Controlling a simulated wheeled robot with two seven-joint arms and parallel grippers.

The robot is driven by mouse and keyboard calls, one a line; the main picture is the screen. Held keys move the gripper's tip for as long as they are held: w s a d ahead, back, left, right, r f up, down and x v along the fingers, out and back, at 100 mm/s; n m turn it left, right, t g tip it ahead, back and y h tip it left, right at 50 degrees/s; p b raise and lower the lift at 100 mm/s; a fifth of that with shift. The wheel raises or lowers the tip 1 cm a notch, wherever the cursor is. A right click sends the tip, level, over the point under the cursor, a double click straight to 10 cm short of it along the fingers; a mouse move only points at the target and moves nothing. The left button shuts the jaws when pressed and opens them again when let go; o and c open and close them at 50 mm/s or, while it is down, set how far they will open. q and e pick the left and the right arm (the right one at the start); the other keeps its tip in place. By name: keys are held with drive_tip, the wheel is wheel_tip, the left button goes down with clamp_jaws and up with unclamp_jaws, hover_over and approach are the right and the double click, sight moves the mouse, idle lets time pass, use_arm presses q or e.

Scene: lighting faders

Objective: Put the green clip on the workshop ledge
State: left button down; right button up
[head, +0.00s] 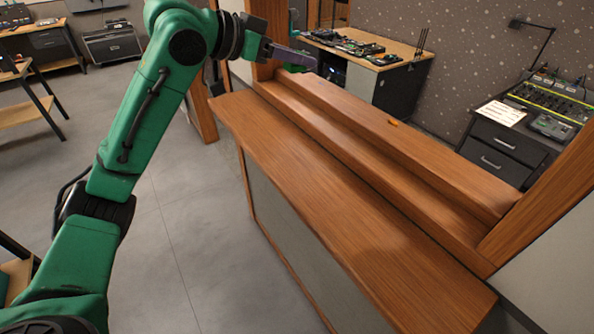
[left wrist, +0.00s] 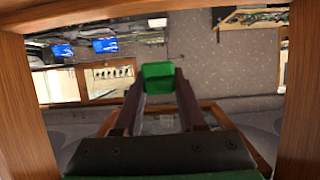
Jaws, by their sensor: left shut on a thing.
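My left gripper (head: 308,62) is over the far left end of the wooden hatch ledge, near the left post. It is shut on the green clip (left wrist: 158,77), which shows as a small green block between the fingertips in the left wrist view. The wooden ledge (head: 330,165) runs from the upper left to the lower right. It has a wide lower board on the near side and a raised sill (head: 410,145) behind it. I cannot tell which board is called the workshop ledge. My right gripper is not in view.
The wide near board is clear. A wooden post (head: 540,190) bounds the opening on the right. Beyond it stand a desk with electronics (head: 400,50) and a cabinet with a fader console (head: 550,100).

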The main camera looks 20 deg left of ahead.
use_arm(q)
drive_tip(key=s+f, duration=0.2)
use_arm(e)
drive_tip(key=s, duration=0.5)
use_arm(q)
hover_over(299, 151)
drive_tip(key=f, duration=1.3)
drive_tip(key=shift+w+a+f+p, duration=0.15)
drive_tip(key=shift+w+f+p, duration=0.15)
drive_tip(key=shift+f+p, duration=0.05)
drive_tip(key=f, duration=0.1)
drive_tip(key=s+f, duration=0.1)
drive_tip(key=f, duration=0.1)
drive_tip(key=shift+s+d+f+p, duration=0.1)
drive_tip(key=shift+d+f+p, duration=0.1)
drive_tip(key=shift+f+p, duration=0.1)
drive_tip(key=shift+w+f, duration=0.2)
drive_tip(key=shift+f, duration=0.1)
drive_tip(key=shift+w, duration=0.15)
drive_tip(key=shift+a+f, duration=0.1)
drive_tip(key=shift+f, duration=0.05)
drive_tip(key=c, duration=0.5)
unclamp_jaws()
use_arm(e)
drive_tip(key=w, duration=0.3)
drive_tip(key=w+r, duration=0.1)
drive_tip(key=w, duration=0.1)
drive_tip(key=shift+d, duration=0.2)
